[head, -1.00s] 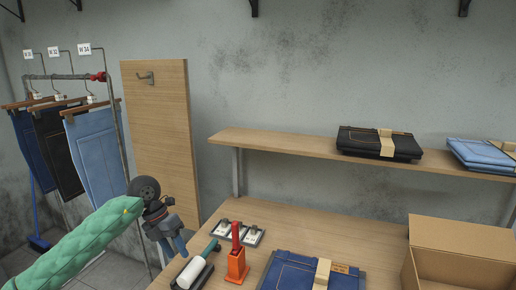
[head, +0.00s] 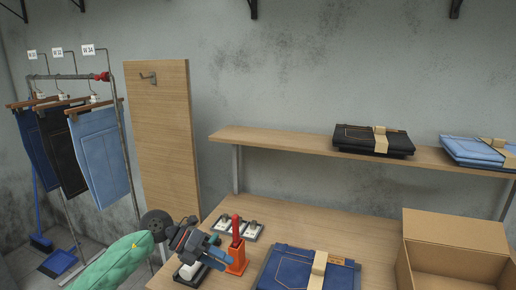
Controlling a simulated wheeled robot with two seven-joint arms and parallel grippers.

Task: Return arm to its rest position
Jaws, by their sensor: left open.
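My left arm, in a green padded sleeve (head: 118,262), comes in from the lower left in the head view. My left gripper (head: 212,252) is open and empty, above the left part of the wooden table (head: 305,228). It partly covers a white lint roller (head: 188,271) and sits just left of an orange holder (head: 238,258) with a red-handled tool. I cannot tell whether it touches either. My right gripper is out of view.
Folded dark blue jeans (head: 290,268) lie on the table beside an open cardboard box (head: 455,232). A small switch tray (head: 247,229) lies behind the holder. A shelf (head: 270,142) holds folded black jeans (head: 372,140) and light blue jeans (head: 478,150). Jeans hang on a rack (head: 98,158) at left.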

